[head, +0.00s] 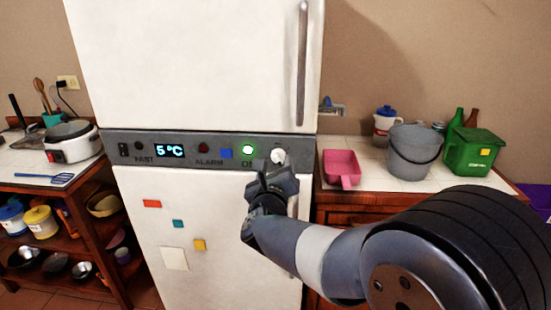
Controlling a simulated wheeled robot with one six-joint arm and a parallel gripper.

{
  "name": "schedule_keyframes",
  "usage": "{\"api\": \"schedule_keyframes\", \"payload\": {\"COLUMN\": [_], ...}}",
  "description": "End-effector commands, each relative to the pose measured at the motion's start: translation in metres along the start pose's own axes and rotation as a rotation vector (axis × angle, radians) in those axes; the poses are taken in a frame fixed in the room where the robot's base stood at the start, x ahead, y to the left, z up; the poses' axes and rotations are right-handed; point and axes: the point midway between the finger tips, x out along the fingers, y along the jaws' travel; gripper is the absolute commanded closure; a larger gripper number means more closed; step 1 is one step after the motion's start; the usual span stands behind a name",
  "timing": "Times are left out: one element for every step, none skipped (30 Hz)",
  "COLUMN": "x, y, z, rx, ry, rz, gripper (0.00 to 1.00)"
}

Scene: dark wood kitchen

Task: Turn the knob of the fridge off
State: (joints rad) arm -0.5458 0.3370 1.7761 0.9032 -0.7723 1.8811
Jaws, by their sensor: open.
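The white fridge (195,60) stands upright in the middle of the head view. A grey control panel (125,138) runs across it between its two doors. A pale round knob (279,156) sits at the panel's right end. Left of the knob is a lit green light (248,150) above an "ON" label. The display (171,151) reads 5 °C. My gripper (278,172) is just below the knob in the picture, its fingers pointing up toward it. It is open and holds nothing. Whether a finger touches the knob I cannot tell. My gripper hides part of the lower door.
A vertical door handle (302,62) is above and right of the knob. On the right counter are a pink dustpan (342,168), a grey bucket (413,152) and a green bin (473,152). A shelf with a rice cooker (72,141) stands at the left.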

Motion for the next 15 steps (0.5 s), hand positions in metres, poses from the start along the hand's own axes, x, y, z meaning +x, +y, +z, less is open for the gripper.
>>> {"api": "schedule_keyframes", "payload": {"x": [0.009,0.013,0.019,0.022,0.025,0.029,0.031,0.033,0.035,0.036,0.037,0.038,0.038,0.038,0.038], "y": [-0.001,-0.002,-0.001,-0.001,-0.001,-0.001,-0.001,-0.001,-0.001,-0.001,-0.001,0.0,0.0,0.0,0.0], "z": [0.0,0.0,0.0,0.001,0.001,0.0,0.0,0.0,0.0,0.0,0.0,0.0,0.0,0.0,0.0], "rx": [0.0,0.0,-0.001,-0.001,-0.001,-0.001,-0.001,-0.001,-0.001,-0.001,-0.001,0.0,0.0,0.0,0.0], "ry": [0.003,0.003,0.002,0.001,0.002,0.002,0.002,0.001,0.001,0.001,0.0,0.0,0.0,0.0,0.0], "rz": [-0.002,-0.002,-0.002,-0.001,-0.001,0.0,0.0,0.0,0.0,0.0,0.0,0.0,0.0,0.0,0.0], "gripper": [0.45,0.45,0.45,0.45,0.45,0.45,0.45,0.45,0.45,0.45,0.45,0.45,0.45,0.45,0.45]}}
